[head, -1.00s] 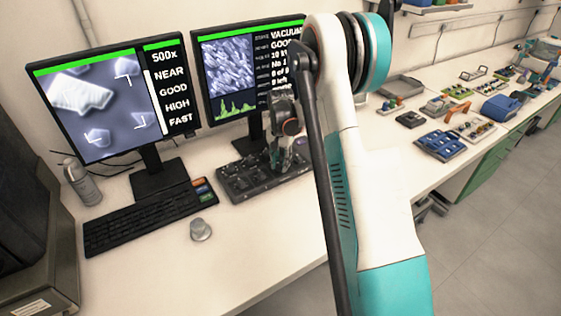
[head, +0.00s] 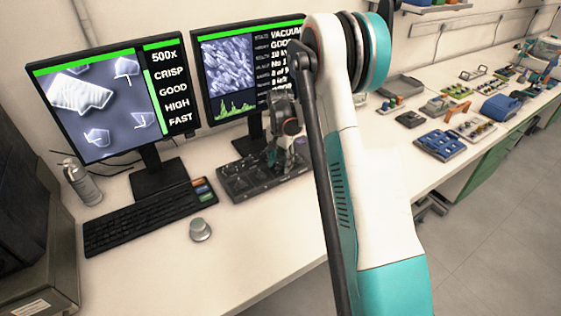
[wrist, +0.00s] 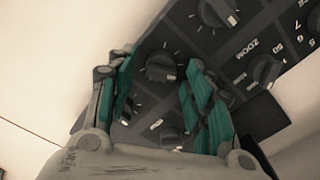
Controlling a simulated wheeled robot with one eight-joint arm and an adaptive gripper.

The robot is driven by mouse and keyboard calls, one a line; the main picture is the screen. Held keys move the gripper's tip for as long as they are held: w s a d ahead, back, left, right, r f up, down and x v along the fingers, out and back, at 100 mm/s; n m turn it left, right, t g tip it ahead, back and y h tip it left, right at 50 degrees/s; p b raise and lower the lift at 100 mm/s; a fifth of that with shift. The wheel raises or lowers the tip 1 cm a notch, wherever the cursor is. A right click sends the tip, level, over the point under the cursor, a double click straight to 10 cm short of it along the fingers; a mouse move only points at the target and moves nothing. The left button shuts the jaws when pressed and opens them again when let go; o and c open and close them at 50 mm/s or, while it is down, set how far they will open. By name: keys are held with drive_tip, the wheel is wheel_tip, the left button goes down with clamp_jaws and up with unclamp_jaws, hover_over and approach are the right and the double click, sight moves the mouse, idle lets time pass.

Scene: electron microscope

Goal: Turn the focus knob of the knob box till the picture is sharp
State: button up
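The knob box (head: 240,186) is a dark panel with several black knobs on the desk below the right monitor. My gripper (wrist: 162,72) points down over its right part. In the wrist view, a black knob (wrist: 160,66) lies between the two teal-padded fingers, with gaps visible on both sides. The fingers look open, and no label for this knob is readable. Another knob beside the ZOOM label (wrist: 265,70) is to the right. The left monitor (head: 100,105) shows sharp-edged pale flakes and reads 500x, CRISP, GOOD, HIGH, FAST. Its bar is green.
The right monitor (head: 228,72) stands behind the box, partly covered by my arm. A keyboard (head: 140,220), a grey round knob (head: 200,230) and a bottle (head: 82,182) are at left. The front desk is clear.

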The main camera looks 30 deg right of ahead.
wheel_tip(320, 180, up, 12)
idle(0.6)
idle(1.3)
drive_tip(key=s+a+r+n+t, duration=0.4)
drive_tip(key=s+a+r+n, duration=0.3)
drive_tip(key=s+a+r, duration=0.7)
drive_tip(key=s+a+f+n+t, duration=0.1)
drive_tip(key=s+a+n, duration=0.1)
drive_tip(key=s, duration=0.6)
drive_tip(key=s+a+f+n+t, duration=0.1)
drive_tip(key=s+a+n+t, duration=0.1)
drive_tip(key=s, duration=0.7)
drive_tip(key=shift+a+n, duration=0.5)
drive_tip(key=shift+a, duration=0.4)
